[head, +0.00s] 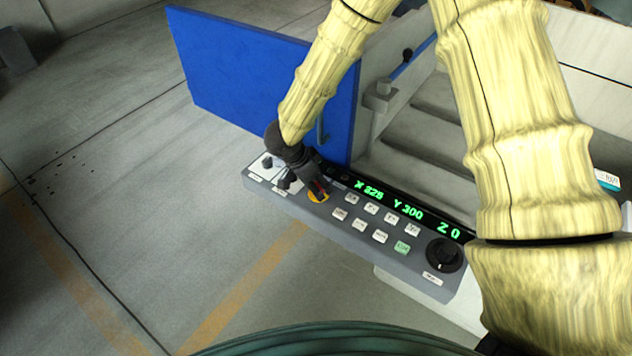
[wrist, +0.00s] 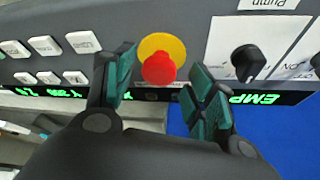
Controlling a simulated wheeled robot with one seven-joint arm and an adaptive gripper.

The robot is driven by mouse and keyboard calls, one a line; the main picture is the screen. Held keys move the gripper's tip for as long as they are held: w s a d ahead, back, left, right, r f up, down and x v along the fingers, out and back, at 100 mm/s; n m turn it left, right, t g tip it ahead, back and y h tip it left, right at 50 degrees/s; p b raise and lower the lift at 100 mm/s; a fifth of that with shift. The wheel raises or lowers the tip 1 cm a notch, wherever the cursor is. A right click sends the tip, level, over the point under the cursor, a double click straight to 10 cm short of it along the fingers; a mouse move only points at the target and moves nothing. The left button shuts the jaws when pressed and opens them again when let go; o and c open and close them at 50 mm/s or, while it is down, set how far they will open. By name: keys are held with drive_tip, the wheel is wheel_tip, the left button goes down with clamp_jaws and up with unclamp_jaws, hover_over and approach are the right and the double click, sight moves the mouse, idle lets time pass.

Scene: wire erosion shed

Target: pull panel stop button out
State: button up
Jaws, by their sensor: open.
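The panel stop button is a red mushroom head (wrist: 159,68) on a yellow round plate (wrist: 162,46), between my two fingers in the wrist view. In the head view the yellow plate (head: 318,196) shows on the grey control panel (head: 325,212), with the red head mostly hidden by my fingers. My gripper (head: 312,186) is open over the button; it also shows in the wrist view (wrist: 158,84). The teal-padded fingers stand to either side of the red head with visible gaps. Whether the button is pressed in is hard to tell.
White keys (head: 372,208) and a green display (head: 405,208) lie beside the button. A large black dial (head: 444,254) sits at the panel's right end, a black rotary switch (wrist: 247,61) close to one finger. A blue door (head: 262,80) stands behind the panel.

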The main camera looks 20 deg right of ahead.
drive_tip(key=shift+f, duration=0.1)
drive_tip(key=shift+c, duration=0.4)
clamp_jaws()
drive_tip(key=shift+r+p, duration=0.7)
drive_tip(key=shift+p, duration=0.5)
drive_tip(key=shift+o, duration=0.4)
unclamp_jaws()
drive_tip(key=v, duration=1.2)
